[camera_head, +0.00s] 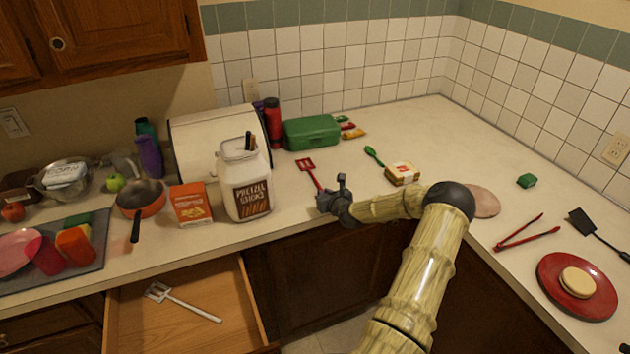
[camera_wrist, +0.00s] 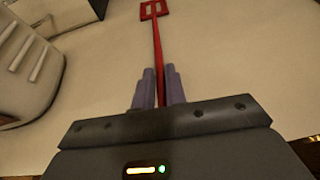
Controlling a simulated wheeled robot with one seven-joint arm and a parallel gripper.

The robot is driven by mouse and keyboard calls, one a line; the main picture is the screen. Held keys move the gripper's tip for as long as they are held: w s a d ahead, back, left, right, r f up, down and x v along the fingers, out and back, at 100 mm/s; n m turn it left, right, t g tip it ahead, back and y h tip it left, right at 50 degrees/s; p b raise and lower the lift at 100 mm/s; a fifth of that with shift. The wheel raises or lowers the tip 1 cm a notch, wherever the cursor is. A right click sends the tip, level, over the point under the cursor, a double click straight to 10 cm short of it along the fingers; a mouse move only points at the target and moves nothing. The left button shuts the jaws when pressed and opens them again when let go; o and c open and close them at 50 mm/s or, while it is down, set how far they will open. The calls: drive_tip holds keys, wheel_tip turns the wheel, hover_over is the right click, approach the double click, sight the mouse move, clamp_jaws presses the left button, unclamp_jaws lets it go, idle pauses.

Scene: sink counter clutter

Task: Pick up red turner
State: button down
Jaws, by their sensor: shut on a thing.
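The red turner (camera_head: 307,166) has a slotted head and a thin handle. In the head view it reaches from beside the white jar to my gripper (camera_head: 333,196) near the counter's front edge. In the wrist view the turner (camera_wrist: 156,40) runs straight away from my gripper (camera_wrist: 160,88), with its head at the top. The two purple-grey fingers are shut on its handle, one on each side. The handle's end is hidden by the gripper body. I cannot tell whether the turner is lifted off the counter.
A pretzel jar (camera_head: 245,180) stands left of my gripper. A green box (camera_head: 311,132) is behind, with a sandwich (camera_head: 402,173) and green spoon (camera_head: 374,155) to the right. An open drawer (camera_head: 185,310) holds a white turner (camera_head: 180,300). Red tongs (camera_head: 527,234) lie at right.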

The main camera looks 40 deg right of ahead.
drive_tip(key=shift+r, duration=0.1)
wheel_tip(320, 180, up, 10)
drive_tip(key=b, duration=0.2)
idle(0.3)
idle(0.5)
